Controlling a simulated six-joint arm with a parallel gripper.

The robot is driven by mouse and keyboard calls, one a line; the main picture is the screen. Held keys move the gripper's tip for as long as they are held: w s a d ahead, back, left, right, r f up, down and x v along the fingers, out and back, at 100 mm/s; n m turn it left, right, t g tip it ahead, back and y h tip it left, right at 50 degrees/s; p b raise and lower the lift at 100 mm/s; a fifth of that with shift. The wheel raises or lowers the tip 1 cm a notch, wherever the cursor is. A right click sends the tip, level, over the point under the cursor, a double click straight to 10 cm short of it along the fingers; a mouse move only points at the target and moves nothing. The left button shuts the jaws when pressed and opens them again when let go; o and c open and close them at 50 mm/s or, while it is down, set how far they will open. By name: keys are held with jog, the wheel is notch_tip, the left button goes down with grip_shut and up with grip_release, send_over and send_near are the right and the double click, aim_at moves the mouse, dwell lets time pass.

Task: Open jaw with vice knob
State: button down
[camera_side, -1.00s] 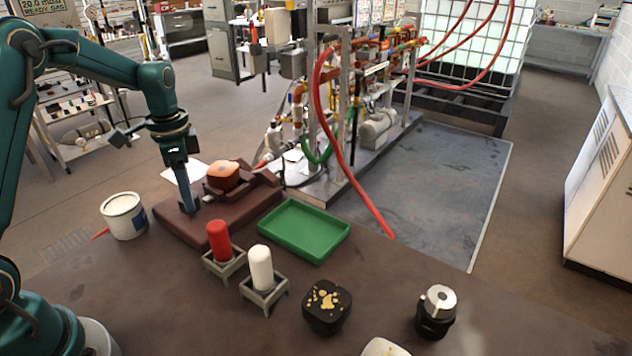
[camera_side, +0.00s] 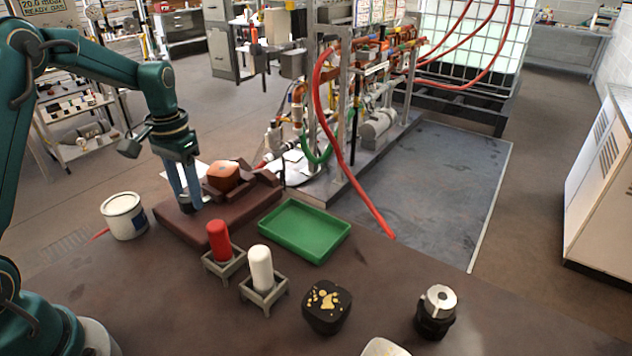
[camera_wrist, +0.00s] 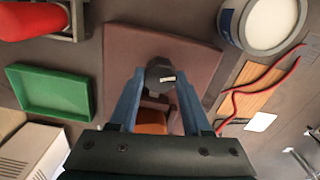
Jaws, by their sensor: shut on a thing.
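The brown vice (camera_side: 240,205) stands on the table, and its plate (camera_wrist: 118,45) fills the middle of the wrist view. An orange-brown piece (camera_side: 223,176) sits at its jaw; part of it shows in the wrist view (camera_wrist: 150,122). The dark vice knob (camera_wrist: 160,72) with a small pale mark lies between the blue fingertips in the wrist view. My gripper (camera_side: 189,206) points down at the near end of the vice, shut on the knob, with one finger on each side.
A white can (camera_side: 124,216) stands close to the left of the vice. Red (camera_side: 218,240) and white (camera_side: 261,266) cylinders in stands are in front, with a green tray (camera_side: 305,230) to the right. A black gold-topped block (camera_side: 326,306) and a black-silver part (camera_side: 436,310) stand further right.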

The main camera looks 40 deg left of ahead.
jog(key=n, duration=0.6)
jog(key=shift+r+n, duration=0.1)
jog(key=shift+n, duration=0.2)
jog(key=n, duration=0.6)
dwell(0.4)
jog(key=shift+c, duration=1.8)
grip_release()
